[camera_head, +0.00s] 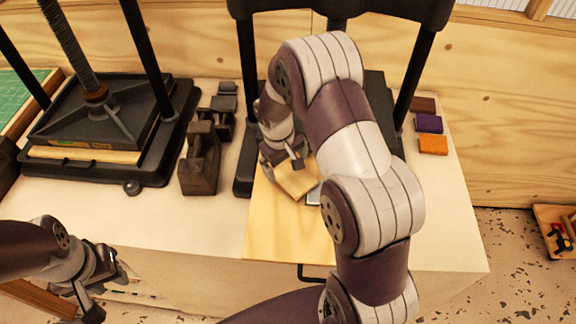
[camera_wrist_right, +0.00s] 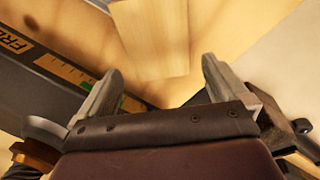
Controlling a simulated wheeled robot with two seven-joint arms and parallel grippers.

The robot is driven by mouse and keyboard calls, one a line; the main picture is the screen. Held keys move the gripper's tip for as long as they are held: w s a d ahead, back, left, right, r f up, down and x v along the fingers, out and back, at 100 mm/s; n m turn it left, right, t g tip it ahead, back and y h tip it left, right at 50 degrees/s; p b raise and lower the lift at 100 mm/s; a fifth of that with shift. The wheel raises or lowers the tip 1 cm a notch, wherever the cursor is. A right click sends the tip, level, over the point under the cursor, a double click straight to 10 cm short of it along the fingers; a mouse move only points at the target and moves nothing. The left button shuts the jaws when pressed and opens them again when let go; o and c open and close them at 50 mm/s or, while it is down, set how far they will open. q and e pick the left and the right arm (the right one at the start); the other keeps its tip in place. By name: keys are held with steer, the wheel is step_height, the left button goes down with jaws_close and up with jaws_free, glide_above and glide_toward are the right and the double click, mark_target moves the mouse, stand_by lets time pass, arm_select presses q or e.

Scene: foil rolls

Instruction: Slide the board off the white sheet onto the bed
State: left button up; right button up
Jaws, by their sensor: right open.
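A small pale wooden board (camera_head: 297,181) lies at the right-hand press, just beyond the fingertips of my right gripper (camera_head: 284,163). In the right wrist view the board (camera_wrist_right: 152,38) is ahead of the two spread, empty fingers (camera_wrist_right: 160,95), apart from them. A wider pale wooden surface (camera_head: 268,232), perhaps the bed, extends toward the table's front edge. A small grey-white patch (camera_head: 314,196) shows beside the board; I cannot tell whether it is the white sheet. My left gripper (camera_head: 92,280) is away at the lower left; its jaw opening is unclear.
A black press (camera_head: 110,130) stands on the left. Dark metal blocks (camera_head: 199,160) sit between the presses. Purple (camera_head: 429,123) and orange (camera_head: 433,145) blocks lie on the right. My right arm hides much of the right press. The table's front left is clear.

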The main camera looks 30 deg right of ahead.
mark_target(289, 174)
steer(key=f, duration=0.2)
steer(key=d+f, duration=0.1)
steer(key=shift+f, duration=0.35)
arm_select(q)
steer(key=shift+r, duration=0.5)
arm_select(e)
steer(key=shift+a+f, duration=0.1)
steer(key=c, duration=0.9)
arm_select(q)
steer(key=shift+s, duration=0.1)
arm_select(e)
steer(key=shift+a, duration=0.15)
